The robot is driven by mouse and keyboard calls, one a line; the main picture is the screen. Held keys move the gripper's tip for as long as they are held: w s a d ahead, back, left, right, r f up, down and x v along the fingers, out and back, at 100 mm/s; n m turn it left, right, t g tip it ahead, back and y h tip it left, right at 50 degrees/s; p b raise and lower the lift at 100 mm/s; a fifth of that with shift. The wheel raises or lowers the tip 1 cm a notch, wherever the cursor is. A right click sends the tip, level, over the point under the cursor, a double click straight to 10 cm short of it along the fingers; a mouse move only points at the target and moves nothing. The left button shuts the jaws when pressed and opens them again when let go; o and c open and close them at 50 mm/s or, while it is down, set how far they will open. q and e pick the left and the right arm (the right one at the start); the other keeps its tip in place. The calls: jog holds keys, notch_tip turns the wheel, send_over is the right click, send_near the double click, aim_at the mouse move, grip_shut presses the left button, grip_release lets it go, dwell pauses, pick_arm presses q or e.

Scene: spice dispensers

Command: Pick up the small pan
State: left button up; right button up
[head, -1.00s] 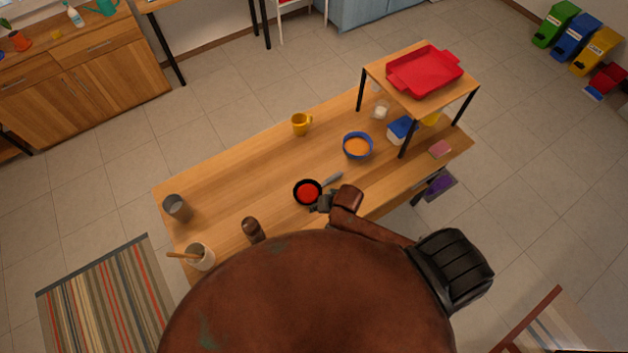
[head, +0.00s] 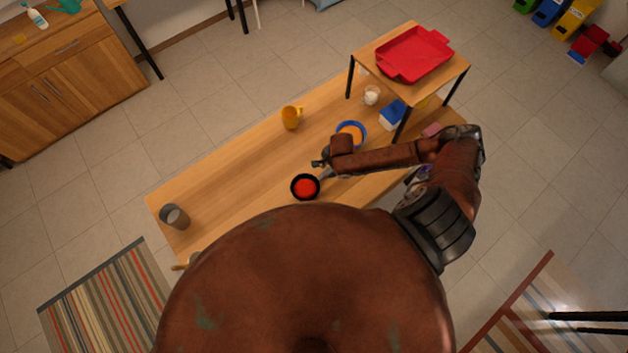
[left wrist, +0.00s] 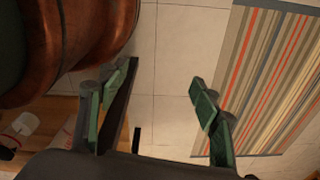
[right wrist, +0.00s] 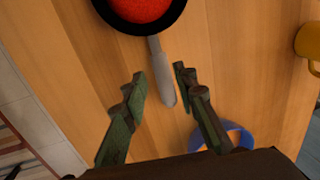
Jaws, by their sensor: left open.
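The small pan (head: 305,187) is black with a red inside and rests on the wooden table. In the right wrist view, the pan (right wrist: 140,12) is at the top, and its grey handle (right wrist: 162,75) points down between my right fingers. My right gripper (right wrist: 158,88) is open, with one finger on each side of the handle's end; the right finger is close to it. In the head view, my right gripper (head: 322,163) is over the table by the handle, which is partly hidden. My left gripper (left wrist: 165,85) is open and empty, with floor behind it.
A yellow mug (head: 290,118), a blue bowl (head: 351,128) with orange contents and a grey cup (head: 175,216) stand on the table (head: 235,165). A red tray (head: 414,55) lies on a raised shelf. A striped rug (head: 95,295) is on the floor.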

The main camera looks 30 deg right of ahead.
aim_at(327, 172)
jog(key=shift+w+f+p, duration=0.15)
jog(key=shift+w+f, duration=0.1)
jog(key=shift+f, duration=0.95)
jog(key=shift+w+f+p, duration=0.15)
jog(key=shift+w+f, duration=0.1)
jog(key=shift+f, duration=0.9)
jog(key=shift+c, duration=0.3)
grip_shut()
